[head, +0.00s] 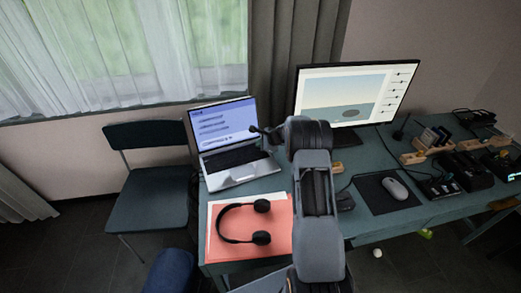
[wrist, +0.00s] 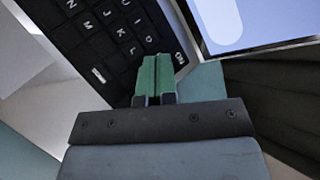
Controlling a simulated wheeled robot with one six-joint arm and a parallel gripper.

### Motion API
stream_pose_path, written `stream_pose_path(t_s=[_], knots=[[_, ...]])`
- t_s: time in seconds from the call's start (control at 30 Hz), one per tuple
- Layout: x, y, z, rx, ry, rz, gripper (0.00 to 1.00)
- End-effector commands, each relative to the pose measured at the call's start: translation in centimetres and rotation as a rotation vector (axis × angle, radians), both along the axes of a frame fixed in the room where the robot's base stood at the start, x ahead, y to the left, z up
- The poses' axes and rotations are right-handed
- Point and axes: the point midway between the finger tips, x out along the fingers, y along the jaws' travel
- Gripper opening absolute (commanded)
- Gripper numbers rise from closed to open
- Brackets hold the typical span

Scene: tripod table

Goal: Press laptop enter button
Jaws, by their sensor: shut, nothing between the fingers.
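The open laptop (head: 232,178) stands on the left part of the desk, its screen lit. In the wrist view its black keyboard (wrist: 92,40) fills the upper left, and part of the lit screen (wrist: 228,22) shows at top right. My gripper (wrist: 157,58) has its green fingers together with nothing between them. In the wrist view the fingertips overlap the keyboard's edge; whether they touch a key I cannot tell. A key with white marks (wrist: 180,57) lies just right of the tips. I cannot make out the enter key. In the head view my gripper (head: 257,131) is in front of the screen's right edge.
Black headphones (head: 262,238) lie on a pink folder (head: 280,215) in front of the laptop. A monitor (head: 350,95) stands to the right. A mouse (head: 395,188) lies on a dark pad further right. A chair (head: 150,200) stands left of the desk.

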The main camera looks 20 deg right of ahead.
Motion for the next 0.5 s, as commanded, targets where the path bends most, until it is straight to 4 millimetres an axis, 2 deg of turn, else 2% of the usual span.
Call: stream_pose_path(t_s=[0.5], knots=[[0.01,0.0,0.72,0.0,-0.001,-0.001,0.0]])
